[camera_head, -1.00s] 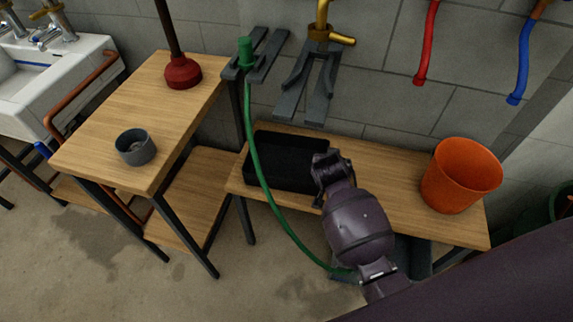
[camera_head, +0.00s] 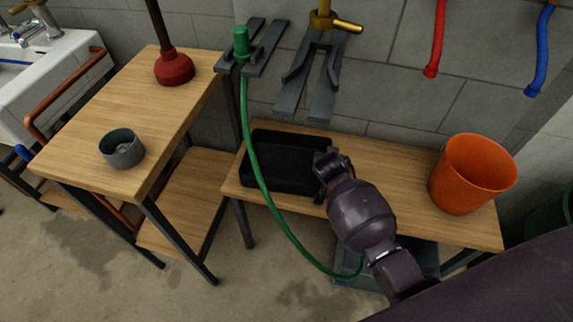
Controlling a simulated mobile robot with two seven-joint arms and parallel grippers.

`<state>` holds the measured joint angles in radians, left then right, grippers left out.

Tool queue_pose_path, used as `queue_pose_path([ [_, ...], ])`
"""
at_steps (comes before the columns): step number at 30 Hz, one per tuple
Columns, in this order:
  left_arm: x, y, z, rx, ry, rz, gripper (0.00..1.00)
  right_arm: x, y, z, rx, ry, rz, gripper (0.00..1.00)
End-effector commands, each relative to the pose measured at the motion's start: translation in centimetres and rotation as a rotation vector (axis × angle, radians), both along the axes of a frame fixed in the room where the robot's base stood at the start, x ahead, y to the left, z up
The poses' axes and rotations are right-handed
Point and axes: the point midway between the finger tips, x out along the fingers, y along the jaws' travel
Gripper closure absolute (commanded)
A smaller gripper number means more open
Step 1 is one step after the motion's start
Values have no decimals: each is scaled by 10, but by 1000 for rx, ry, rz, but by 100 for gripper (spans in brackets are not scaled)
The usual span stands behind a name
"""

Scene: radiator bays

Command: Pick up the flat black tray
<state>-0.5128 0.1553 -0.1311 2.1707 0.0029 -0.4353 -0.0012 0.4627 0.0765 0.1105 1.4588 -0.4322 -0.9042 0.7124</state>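The flat black tray (camera_head: 283,150) lies on the low wooden bench in the camera_head view, with a raised rim around it. My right gripper (camera_head: 321,173) is at the tray's right end, and its dark fingers overlap the rim there. The fingertips blend into the black tray, so I cannot tell whether they are closed on the rim or just beside it. My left gripper is not in view.
A green hose (camera_head: 255,165) hangs in front of the tray's left part. An orange bucket (camera_head: 470,175) stands at the bench's right end. A taller wooden table (camera_head: 130,105) at left holds a grey cup (camera_head: 122,150) and a red plunger (camera_head: 174,68).

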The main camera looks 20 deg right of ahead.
Motion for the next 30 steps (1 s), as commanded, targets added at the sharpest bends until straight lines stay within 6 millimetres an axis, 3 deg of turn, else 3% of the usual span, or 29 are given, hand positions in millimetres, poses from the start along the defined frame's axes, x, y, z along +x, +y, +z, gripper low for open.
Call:
queue_pose_path([
  [5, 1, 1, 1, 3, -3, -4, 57, 1, 0, 2, 0, -2, 0, 66],
  [12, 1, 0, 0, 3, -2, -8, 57, 0, 0, 2, 0, -2, -1, 100],
  [26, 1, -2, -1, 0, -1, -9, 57, 1, 0, 2, 0, -2, 0, 100],
  [30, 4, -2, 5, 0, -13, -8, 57, 2, 0, 14, 1, -8, -1, 100],
])
